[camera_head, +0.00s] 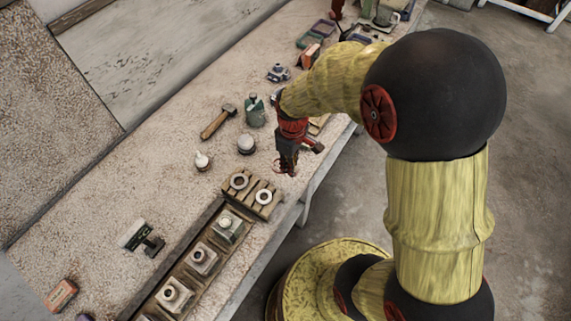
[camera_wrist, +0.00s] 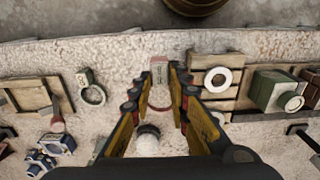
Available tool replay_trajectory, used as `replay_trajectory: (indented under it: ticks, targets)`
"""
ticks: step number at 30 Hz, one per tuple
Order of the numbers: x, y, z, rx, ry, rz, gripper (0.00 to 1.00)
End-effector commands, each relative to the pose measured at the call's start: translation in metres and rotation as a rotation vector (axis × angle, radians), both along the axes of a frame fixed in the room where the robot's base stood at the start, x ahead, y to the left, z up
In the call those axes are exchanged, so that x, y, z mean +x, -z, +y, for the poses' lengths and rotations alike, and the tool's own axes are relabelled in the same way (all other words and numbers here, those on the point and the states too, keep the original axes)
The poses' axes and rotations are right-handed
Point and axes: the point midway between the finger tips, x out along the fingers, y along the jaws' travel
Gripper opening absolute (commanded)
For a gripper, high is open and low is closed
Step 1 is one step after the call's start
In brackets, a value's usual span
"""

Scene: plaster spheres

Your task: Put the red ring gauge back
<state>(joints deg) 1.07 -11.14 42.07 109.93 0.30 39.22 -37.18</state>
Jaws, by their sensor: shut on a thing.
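My gripper (camera_head: 285,168) hangs above the bench near its front edge, a little behind and right of the slatted wooden rack (camera_head: 252,206). In the wrist view my gripper (camera_wrist: 167,76) is shut on the red ring gauge (camera_wrist: 160,70), a pale reddish tag with a thin ring at its lower end. The ring partly shows between the fingers. In the head view the gauge's reddish ring (camera_head: 277,165) shows small beside the fingertips. Another ring gauge (camera_wrist: 92,92), with a grey-green tag, lies left of my gripper in the wrist view.
A long tray (camera_head: 185,270) with several blocks runs along the front edge.

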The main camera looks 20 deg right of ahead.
Motion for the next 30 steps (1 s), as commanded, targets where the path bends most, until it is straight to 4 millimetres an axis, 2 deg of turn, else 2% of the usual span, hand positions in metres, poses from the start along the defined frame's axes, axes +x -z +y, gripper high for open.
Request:
replay_trajectory:
  ticks: [3, 6, 12, 19, 25, 30]
  targets:
    - [0.024, 0.018, -0.003, 0.000, 0.001, 0.004, 0.00]
    - [0.038, 0.037, -0.004, 0.000, 0.001, 0.005, 0.00]
    - [0.058, 0.058, -0.006, 0.000, 0.001, 0.002, 0.00]
    - [0.068, 0.070, -0.007, 0.000, 0.001, 0.002, 0.00]
    - [0.067, 0.097, -0.007, 0.000, 0.001, 0.002, 0.00]
    - [0.068, 0.098, -0.007, 0.000, 0.001, 0.000, 0.00]
